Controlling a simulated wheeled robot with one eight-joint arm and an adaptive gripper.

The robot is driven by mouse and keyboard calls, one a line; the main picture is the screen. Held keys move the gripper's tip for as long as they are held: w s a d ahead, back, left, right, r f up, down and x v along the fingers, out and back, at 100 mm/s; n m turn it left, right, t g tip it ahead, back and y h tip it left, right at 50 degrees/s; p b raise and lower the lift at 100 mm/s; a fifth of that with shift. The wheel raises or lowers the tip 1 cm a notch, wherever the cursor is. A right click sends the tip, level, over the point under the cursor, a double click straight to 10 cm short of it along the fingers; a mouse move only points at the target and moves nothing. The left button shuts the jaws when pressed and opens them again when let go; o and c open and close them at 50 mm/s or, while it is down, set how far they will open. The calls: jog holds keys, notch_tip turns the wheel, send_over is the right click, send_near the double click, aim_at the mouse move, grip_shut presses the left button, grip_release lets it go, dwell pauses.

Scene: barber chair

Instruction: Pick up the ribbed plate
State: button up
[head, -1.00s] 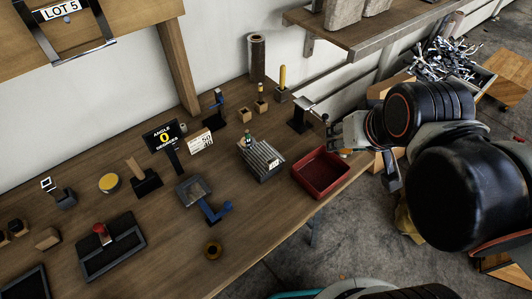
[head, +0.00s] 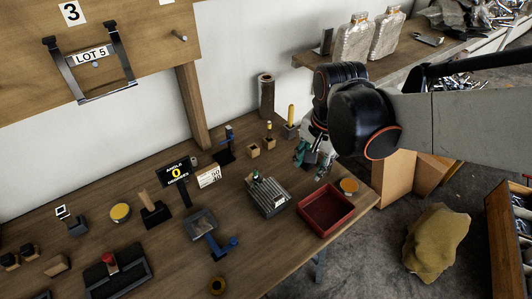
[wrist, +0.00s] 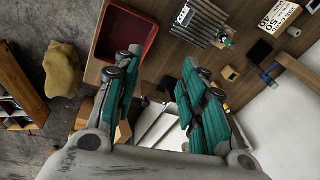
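The ribbed plate (head: 268,199) is a grey block with parallel ridges. It lies on the wooden workbench, left of the red tray, with a small white label at its near end and a small green-topped item at its far end. It also shows at the top of the wrist view (wrist: 203,18). My gripper (head: 318,160) has teal-padded fingers and is above the back right of the bench, apart from the plate. In the wrist view the fingers (wrist: 160,72) are spread wide with nothing between them.
The red tray (head: 325,208) stands right of the plate, near the bench edge. A dark cylinder (head: 266,95) and small wooden blocks stand behind. A shelf (head: 380,58) is above right.

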jog(key=w+a+f+m+g+p, duration=0.1)
jog(key=w+a+f+m+g, duration=0.1)
jog(key=w+a+f+m, duration=0.1)
jog(key=b, duration=0.3)
send_over(280, 197)
jog(key=f, duration=1)
jog(key=shift+s+d+f, duration=0.15)
jog(key=shift+s, duration=0.1)
jog(key=shift+w+a+f+b, duration=0.15)
jog(key=shift+f+b, duration=0.4)
jog(key=shift+f, duration=0.95)
jog(key=shift+w+a+f+b, duration=0.15)
jog(key=shift+f+b, duration=0.4)
jog(key=shift+f, duration=0.95)
jog(key=shift+d, duration=0.1)
grip_shut()
